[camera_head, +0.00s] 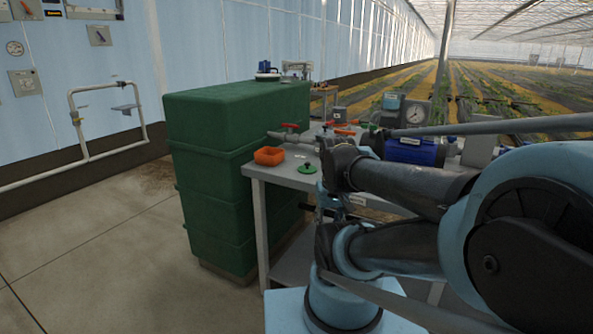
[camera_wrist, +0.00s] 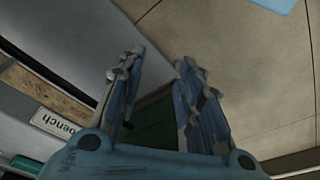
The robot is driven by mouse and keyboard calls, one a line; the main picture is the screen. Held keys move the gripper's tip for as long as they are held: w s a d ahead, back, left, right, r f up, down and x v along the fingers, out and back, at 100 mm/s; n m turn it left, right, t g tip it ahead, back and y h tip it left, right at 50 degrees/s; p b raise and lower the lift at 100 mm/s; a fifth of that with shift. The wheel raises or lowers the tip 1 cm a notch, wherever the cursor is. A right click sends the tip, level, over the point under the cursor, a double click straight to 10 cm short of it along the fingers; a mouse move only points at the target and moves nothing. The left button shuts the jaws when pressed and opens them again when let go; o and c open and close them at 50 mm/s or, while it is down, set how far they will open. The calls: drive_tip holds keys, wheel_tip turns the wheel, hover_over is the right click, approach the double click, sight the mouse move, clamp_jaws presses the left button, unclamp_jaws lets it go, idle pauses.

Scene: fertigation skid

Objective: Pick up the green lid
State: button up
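The green lid (camera_head: 307,168) is a small, flat green disc with a dark knob. It lies on the grey bench top (camera_head: 277,175) near its front edge in the head view. My gripper (camera_wrist: 158,62) shows in the wrist view with its two fingers spread apart and nothing between them. Behind the fingers I see floor and a dark green surface. I cannot make out the lid in the wrist view. In the head view my arm covers part of the bench to the right of the lid, and my fingertips cannot be made out.
A large green tank (camera_head: 215,190) stands left of the bench. A blue motor or pump (camera_head: 413,151) and a gauge (camera_head: 415,112) stand further right. A "bench" label (camera_wrist: 54,122) shows in the wrist view.

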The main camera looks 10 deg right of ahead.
drive_tip(key=shift+o, duration=0.6)
drive_tip(key=o, duration=0.4)
drive_tip(key=shift+s+r, duration=0.2)
drive_tip(key=o, duration=0.8)
drive_tip(key=shift+w+a+r, duration=0.1)
drive_tip(key=shift+w+r, duration=0.15)
drive_tip(key=shift+r, duration=0.35)
drive_tip(key=shift+w+a+r, duration=0.1)
drive_tip(key=shift+w+r, duration=0.15)
drive_tip(key=shift+r, duration=0.35)
wheel_tip(320, 180, up, 20)
drive_tip(key=m+g, duration=0.2)
drive_tip(key=m, duration=0.8)
hover_over(308, 163)
wheel_tip(308, 163, down, 12)
drive_tip(key=shift+w+d+f, duration=0.1)
drive_tip(key=shift+f, duration=0.1)
drive_tip(key=shift+w+d+f, duration=0.1)
drive_tip(key=shift+w+f, duration=0.1)
drive_tip(key=shift+f, duration=1.1)
drive_tip(key=shift+w+f, duration=0.2)
drive_tip(key=shift+f, duration=1.1)
